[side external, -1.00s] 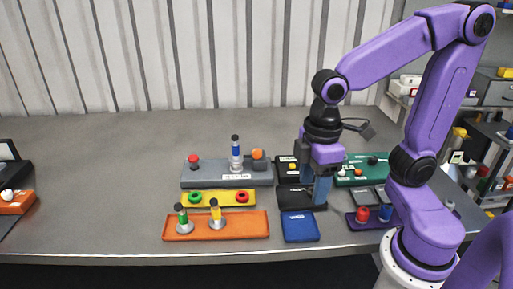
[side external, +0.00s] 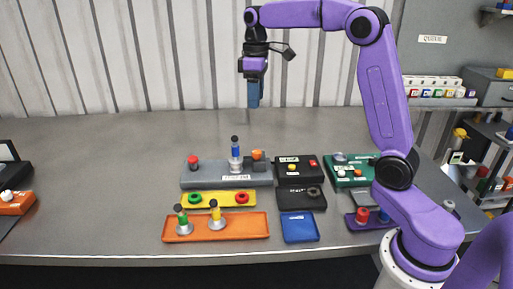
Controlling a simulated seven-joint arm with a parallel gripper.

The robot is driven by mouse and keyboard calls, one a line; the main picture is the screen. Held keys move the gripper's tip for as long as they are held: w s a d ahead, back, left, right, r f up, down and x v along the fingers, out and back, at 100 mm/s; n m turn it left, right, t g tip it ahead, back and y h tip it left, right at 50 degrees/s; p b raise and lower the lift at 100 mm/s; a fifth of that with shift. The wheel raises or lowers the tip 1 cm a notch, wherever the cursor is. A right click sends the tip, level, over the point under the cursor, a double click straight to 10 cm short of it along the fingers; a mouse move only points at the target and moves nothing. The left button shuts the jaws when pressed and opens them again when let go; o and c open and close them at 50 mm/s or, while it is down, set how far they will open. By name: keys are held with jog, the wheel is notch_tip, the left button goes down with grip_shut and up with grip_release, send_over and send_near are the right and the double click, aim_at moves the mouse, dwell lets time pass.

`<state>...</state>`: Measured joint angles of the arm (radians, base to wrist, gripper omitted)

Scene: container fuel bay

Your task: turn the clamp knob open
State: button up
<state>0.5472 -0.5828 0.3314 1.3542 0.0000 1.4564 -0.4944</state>
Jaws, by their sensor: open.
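A grey fixture (side external: 205,182) holds an upright blue-and-black cylinder (side external: 236,153) in its middle. A red knob (side external: 193,160) is at its left end and an orange knob (side external: 258,155) sits just right of the cylinder. A black panel (side external: 290,202) to the right carries a small dark round knob (side external: 313,191). The labels are too small to read, so I cannot tell which knob is the clamp's. My gripper (side external: 254,104) is open, pointing down, high above the bench and apart from all the knobs. Nothing shows between its fingers.
A yellow block (side external: 218,204) with green and red rings and an orange tray (side external: 250,228) with two cylinders lie in front. A blue tray (side external: 300,228), a black box (side external: 285,174) and a green unit (side external: 342,181) are near. The bench's left middle is clear.

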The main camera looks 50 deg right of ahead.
send_near(257, 151)
notch_tip(257, 151, down, 9)
jog(key=shift+r, duration=0.2)
dwell(0.4)
grip_shut()
